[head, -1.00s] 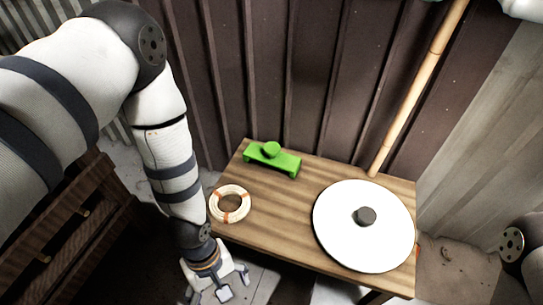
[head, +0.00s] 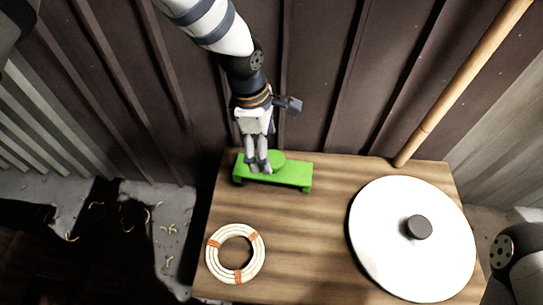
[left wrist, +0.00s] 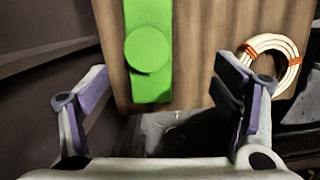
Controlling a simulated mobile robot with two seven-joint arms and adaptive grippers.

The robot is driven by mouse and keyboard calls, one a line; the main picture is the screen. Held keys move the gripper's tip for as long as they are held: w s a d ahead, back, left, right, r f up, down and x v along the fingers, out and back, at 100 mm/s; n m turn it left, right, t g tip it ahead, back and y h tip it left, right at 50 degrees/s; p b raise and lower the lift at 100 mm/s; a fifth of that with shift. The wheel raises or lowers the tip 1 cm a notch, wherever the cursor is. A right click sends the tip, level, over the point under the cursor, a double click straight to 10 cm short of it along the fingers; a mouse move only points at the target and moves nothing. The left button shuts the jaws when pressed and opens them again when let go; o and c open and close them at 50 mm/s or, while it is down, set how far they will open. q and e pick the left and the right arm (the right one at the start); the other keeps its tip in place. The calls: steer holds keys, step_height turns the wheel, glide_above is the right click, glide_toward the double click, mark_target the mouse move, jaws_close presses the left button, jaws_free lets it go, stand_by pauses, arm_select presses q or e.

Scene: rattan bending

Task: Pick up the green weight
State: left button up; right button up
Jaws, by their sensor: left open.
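The green weight (head: 298,174) is a low bench-like slab with a round knob on top. It lies at the back left of the wooden table. My left gripper (head: 258,168) comes down from above at the weight's left half, with its fingers in front of part of the knob. In the left wrist view the left gripper (left wrist: 163,85) is open and empty. There the green weight (left wrist: 149,50) lies beyond the fingertips, between the two fingers in the picture. Whether a finger touches it cannot be told. My right gripper is out of view.
The wooden table (head: 310,240) also holds a coil of rattan (head: 214,262) at front left and a white disc (head: 385,225) with a dark knob at right. A bamboo pole (head: 450,95) leans behind. A dark ribbed wall (head: 320,70) stands close behind the table.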

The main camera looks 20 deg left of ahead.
mark_target(275, 168)
arm_select(q)
steer(key=shift+w+a, duration=0.1)
steer(key=shift+w, duration=0.35)
steer(key=f+b, duration=0.1)
steer(key=f, duration=0.3)
steer(key=d+f+b, duration=0.1)
steer(key=f+b, duration=0.1)
steer(key=f, duration=0.1)
steer(key=w+d+f+b, duration=0.1)
steer(key=f, duration=0.3)
steer(key=shift+f+b, duration=0.3)
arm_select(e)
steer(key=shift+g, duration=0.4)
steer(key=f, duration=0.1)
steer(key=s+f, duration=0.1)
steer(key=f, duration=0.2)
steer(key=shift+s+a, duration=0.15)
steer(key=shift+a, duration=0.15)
arm_select(q)
steer(key=shift+r, duration=0.1)
steer(key=shift+w, duration=0.1)
jaws_close()
steer(key=shift+r, duration=0.15)
